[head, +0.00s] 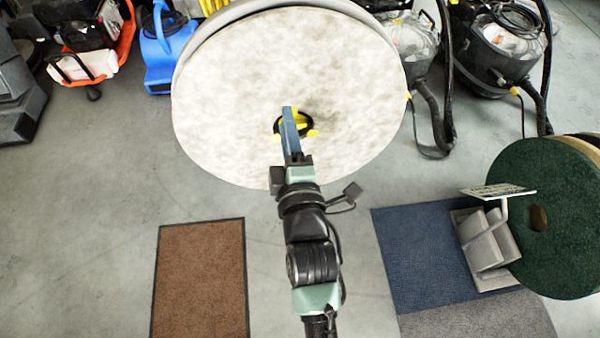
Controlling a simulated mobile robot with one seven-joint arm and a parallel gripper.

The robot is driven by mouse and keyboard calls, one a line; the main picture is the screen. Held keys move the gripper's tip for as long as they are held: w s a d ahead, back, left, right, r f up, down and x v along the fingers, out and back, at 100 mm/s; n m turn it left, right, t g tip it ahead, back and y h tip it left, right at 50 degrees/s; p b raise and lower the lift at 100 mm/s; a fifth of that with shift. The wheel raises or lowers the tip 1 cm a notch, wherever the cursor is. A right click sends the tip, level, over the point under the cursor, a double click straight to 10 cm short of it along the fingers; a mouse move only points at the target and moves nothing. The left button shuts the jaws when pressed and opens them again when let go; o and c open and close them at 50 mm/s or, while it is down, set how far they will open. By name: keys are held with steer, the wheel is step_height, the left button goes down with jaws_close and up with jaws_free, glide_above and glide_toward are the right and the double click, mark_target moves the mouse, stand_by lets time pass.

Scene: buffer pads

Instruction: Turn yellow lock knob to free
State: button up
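The yellow lock knob (301,118) sits at the centre of a large round white pad (225,90). It has several lobes and a black ring around or behind it. My gripper (288,113) reaches up from below, its blue fingers in front of the knob and covering its middle. Yellow parts show on both sides of the fingers. The fingers overlap in this view, so I cannot tell whether they are open or shut, or whether they touch the knob.
A green pad (550,190) stands at the right, beside a grey stand with a small sign (498,191). A brown mat (200,280), a blue mat (420,255) and a grey mat (480,318) lie on the floor. Cleaning machines (497,45) stand behind.

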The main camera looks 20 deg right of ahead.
step_height(320, 180, down, 10)
steer(key=s+d+n+g+b, duration=0.1)
steer(key=s+b, duration=0.1)
steer(key=s, duration=0.1)
steer(key=r+b+x, duration=0.1)
steer(key=b+x, duration=0.2)
steer(key=x, duration=0.7)
steer(key=shift+d+f+b, duration=0.2)
steer(key=shift+f+b, duration=0.1)
steer(key=shift+f, duration=0.1)
steer(key=shift+w, duration=0.15)
jaws_close()
stand_by(1.3)
